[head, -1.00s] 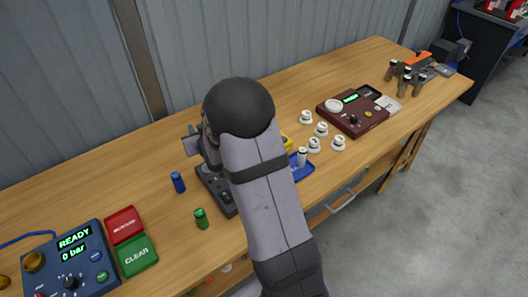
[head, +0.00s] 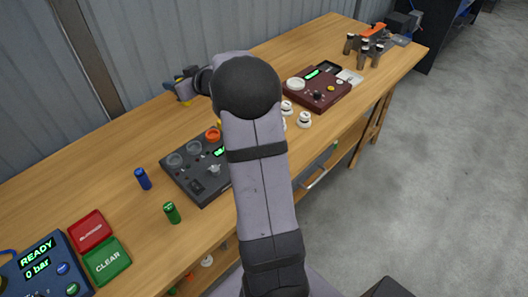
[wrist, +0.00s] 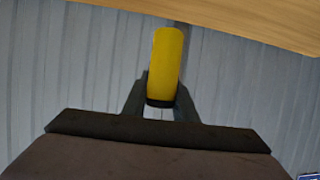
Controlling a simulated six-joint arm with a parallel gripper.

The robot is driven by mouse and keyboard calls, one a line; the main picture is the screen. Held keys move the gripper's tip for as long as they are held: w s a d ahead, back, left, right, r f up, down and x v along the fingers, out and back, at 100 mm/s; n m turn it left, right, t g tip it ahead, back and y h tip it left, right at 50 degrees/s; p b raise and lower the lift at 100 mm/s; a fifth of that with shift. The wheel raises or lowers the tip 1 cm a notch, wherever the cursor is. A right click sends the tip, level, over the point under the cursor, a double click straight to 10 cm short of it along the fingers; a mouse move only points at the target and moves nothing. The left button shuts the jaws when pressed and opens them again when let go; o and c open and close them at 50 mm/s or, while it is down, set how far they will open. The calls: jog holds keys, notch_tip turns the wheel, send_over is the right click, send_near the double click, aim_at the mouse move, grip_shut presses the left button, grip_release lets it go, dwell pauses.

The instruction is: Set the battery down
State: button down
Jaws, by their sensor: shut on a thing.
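My gripper (wrist: 160,104) is shut on a yellow battery (wrist: 166,62), which sticks out beyond the fingers in the wrist view. In the head view the battery (head: 184,91) shows as a small yellow patch over the back of the bench, near the wall. My gripper (head: 186,82) is partly hidden there behind my arm. A blue battery (head: 143,179) and a green battery (head: 172,213) stand upright on the bench, left of and in front of a dark grey unit (head: 205,188) with round sockets, one ringed orange.
The wooden bench (head: 115,150) is bare at the back left. A red pad (head: 90,231), a green CLEAR pad (head: 107,262) and a blue READY panel (head: 40,270) lie at lower left. White round pieces (head: 304,120) and a maroon device (head: 318,88) are further right. The corrugated wall (head: 165,40) bounds the back.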

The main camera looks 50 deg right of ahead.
jog(key=s+d+f+n+g+y+b, duration=0.1)
jog(key=s+d+f+n+y+b, duration=0.2)
jog(key=s, duration=0.4)
jog(key=s+d+f+n+g+y+b, duration=0.1)
jog(key=s+d+f, duration=0.35)
jog(key=s, duration=0.25)
jog(key=s+d+f+n+y+b, duration=0.1)
jog(key=s+d+f+n+y, duration=0.15)
jog(key=s+d, duration=0.35)
jog(key=shift+m, duration=0.35)
jog(key=shift+s+a+f+p, duration=0.15)
jog(key=shift+s+a+f, duration=0.1)
jog(key=shift+f, duration=1.45)
jog(key=shift+s+a+f+p, duration=0.15)
jog(key=shift+s+a+f, duration=0.1)
jog(key=shift+f, duration=1.45)
jog(key=shift+s+a+f+p, duration=0.15)
jog(key=shift+a+f, duration=0.1)
jog(key=shift+f, duration=1.45)
jog(key=shift+f, duration=0.2)
jog(key=c, duration=1.7)
grip_release()
